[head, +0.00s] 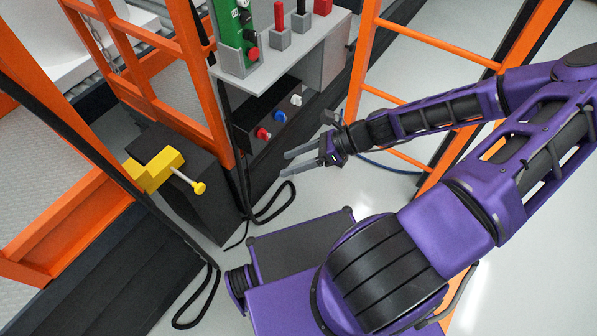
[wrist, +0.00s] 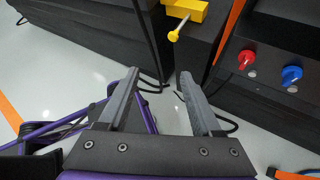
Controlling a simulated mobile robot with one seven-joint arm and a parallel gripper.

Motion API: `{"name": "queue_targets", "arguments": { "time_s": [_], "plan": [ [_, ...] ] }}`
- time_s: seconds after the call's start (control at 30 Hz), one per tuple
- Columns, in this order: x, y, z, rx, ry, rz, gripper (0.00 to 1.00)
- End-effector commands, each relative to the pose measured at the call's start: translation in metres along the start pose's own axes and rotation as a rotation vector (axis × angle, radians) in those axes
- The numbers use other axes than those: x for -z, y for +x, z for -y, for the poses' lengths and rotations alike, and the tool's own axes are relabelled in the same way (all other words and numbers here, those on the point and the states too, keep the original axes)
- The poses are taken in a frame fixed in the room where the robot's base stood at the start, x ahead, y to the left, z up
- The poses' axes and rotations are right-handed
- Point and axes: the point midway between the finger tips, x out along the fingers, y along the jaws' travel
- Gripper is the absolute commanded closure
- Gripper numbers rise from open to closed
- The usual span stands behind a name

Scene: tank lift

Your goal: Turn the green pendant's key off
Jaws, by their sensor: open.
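The green pendant (head: 226,22) stands upright in a grey holder (head: 238,64) on a grey shelf, at the top of the head view. It is cut off by the picture's upper edge. A red knob (head: 252,54) shows low on its side, with small dark controls above. I cannot make out which part is the key. My gripper (head: 285,164) is open and empty, below and to the right of the pendant, clear of it. Both fingers also show in the wrist view (wrist: 158,75), with nothing between them. The pendant is not in the wrist view.
Red and black handles stand on the shelf (head: 290,50) beside the pendant. Below is a dark panel with red (head: 263,133), blue (head: 279,116) and white knobs. A yellow block with a pin (head: 160,170) sits at left. Orange frames flank the shelf; black cables hang below.

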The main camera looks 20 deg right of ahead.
Motion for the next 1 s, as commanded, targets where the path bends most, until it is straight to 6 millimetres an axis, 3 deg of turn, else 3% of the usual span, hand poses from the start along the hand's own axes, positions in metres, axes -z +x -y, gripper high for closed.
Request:
{"name": "queue_targets", "arguments": {
  "time_s": [0.3,1.0],
  "plan": [
    [0.024,0.007,-0.002,-0.057,-0.018,-0.112,0.34],
    [0.03,0.007,-0.001,-0.065,-0.043,-0.143,0.34]
  ]
}}
